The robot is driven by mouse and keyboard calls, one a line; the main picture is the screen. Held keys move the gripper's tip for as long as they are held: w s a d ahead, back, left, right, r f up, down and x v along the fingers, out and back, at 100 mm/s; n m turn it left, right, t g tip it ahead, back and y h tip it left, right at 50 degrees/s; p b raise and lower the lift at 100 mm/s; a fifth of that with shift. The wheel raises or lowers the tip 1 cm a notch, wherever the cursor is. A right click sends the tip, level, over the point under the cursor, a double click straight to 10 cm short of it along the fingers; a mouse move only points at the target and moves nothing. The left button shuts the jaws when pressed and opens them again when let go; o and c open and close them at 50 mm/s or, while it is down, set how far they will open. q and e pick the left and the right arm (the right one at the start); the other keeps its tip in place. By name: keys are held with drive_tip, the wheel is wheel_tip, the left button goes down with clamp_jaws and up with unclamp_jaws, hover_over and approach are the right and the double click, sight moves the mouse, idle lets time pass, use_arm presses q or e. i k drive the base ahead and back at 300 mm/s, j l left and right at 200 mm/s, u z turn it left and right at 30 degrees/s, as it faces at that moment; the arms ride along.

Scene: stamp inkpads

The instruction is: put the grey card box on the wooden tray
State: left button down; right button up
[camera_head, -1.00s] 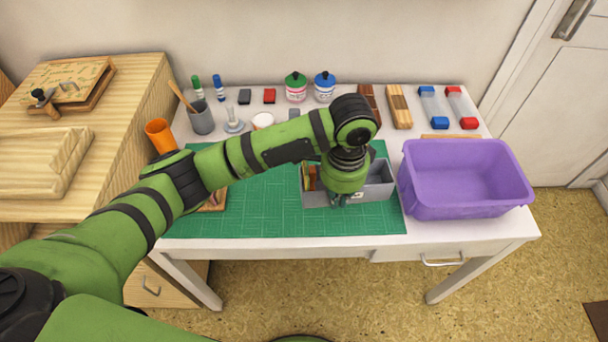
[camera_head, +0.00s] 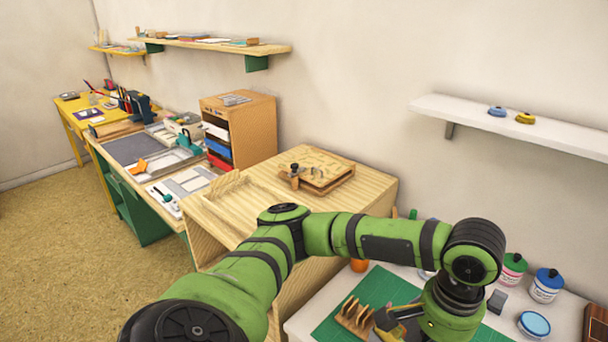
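The wooden tray (camera_head: 226,198), pale with raised edges, lies on top of the wooden cabinet at the middle left, partly behind my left arm. My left gripper (camera_head: 400,326) is low over the green mat, at the bottom of the view. Its fingers are mostly hidden by its own wrist, so I cannot tell how far they are closed. A small grey and yellow patch (camera_head: 384,319) beside it seems to be the end of the grey card box with its cards; the rest of the box is hidden or out of frame. My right gripper is not in view.
A slotted wooden rack (camera_head: 355,316) stands on the green mat (camera_head: 340,309) just left of the gripper. A wooden stamping jig (camera_head: 318,172) takes up the back of the cabinet top. Ink jars (camera_head: 545,286) stand at the right. A drawer unit (camera_head: 238,130) stands behind the cabinet.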

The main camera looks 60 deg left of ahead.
sight(255, 202)
drive_tip(key=k+j+u, duration=0.1)
drive_tip(key=k+j, duration=0.25)
drive_tip(key=j, duration=0.3)
drive_tip(key=k+j+u, duration=0.15)
drive_tip(key=j, duration=0.2)
drive_tip(key=i+j+u, duration=0.1)
drive_tip(key=j, duration=0.3)
drive_tip(key=i+j+u, duration=0.1)
drive_tip(key=j, duration=0.35)
drive_tip(key=i+j+u, duration=0.1)
drive_tip(key=j, duration=0.25)
drive_tip(key=i, duration=0.2)
drive_tip(key=j+u, duration=0.05)
drive_tip(key=j, duration=0.05)
